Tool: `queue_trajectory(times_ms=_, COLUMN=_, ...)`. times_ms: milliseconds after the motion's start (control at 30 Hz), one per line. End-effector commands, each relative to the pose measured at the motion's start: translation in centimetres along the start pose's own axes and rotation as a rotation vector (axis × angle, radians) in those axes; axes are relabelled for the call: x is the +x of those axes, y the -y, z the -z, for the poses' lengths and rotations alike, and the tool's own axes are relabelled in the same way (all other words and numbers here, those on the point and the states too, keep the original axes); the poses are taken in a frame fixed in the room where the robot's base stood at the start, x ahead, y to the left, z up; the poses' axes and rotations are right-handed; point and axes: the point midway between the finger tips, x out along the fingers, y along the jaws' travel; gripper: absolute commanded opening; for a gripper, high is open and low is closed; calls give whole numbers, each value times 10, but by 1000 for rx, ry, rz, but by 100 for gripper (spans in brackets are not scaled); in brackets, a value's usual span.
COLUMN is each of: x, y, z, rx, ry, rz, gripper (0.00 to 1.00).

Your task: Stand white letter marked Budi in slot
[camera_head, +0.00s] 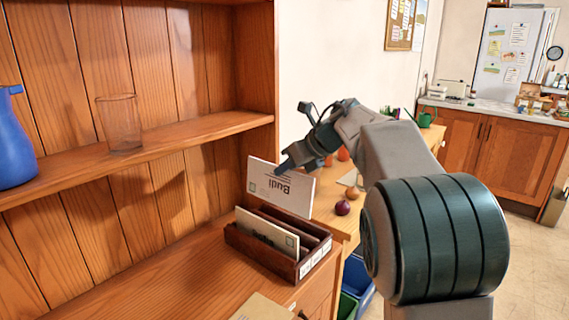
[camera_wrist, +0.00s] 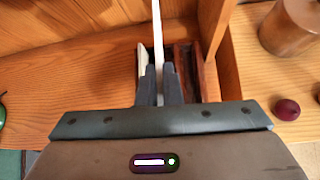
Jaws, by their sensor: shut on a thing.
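The white letter marked Budi (camera_head: 272,188) is held upright on its edge, its writing upside down in the head view. In the wrist view the letter (camera_wrist: 158,45) is a thin white edge between the fingers of my gripper (camera_wrist: 159,85). The dark wooden letter rack (camera_head: 262,259) stands below on the wooden surface, with labels on its right end. The letter is over the rack's rear part; whether its lower edge is inside a slot is hidden. Another white letter (camera_head: 267,233) stands in the front slot.
A glass (camera_head: 119,124) and a blue jug (camera_head: 14,145) stand on the shelf (camera_head: 190,135) above left. An envelope (camera_head: 262,308) lies in front of the rack. A red onion (camera_head: 342,208) lies on the table behind. The surface left of the rack is clear.

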Motion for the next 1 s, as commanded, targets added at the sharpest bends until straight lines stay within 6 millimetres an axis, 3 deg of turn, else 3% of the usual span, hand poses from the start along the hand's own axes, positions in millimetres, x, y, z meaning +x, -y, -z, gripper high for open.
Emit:
queue_trajectory(times_ms=467, x=-4, y=-3, z=-4, rx=-3, ry=-3, rz=-3, gripper=0)
queue_trajectory(times_ms=1000, x=29, y=4, z=32, rx=-1, ry=-3, rz=-2, gripper=0)
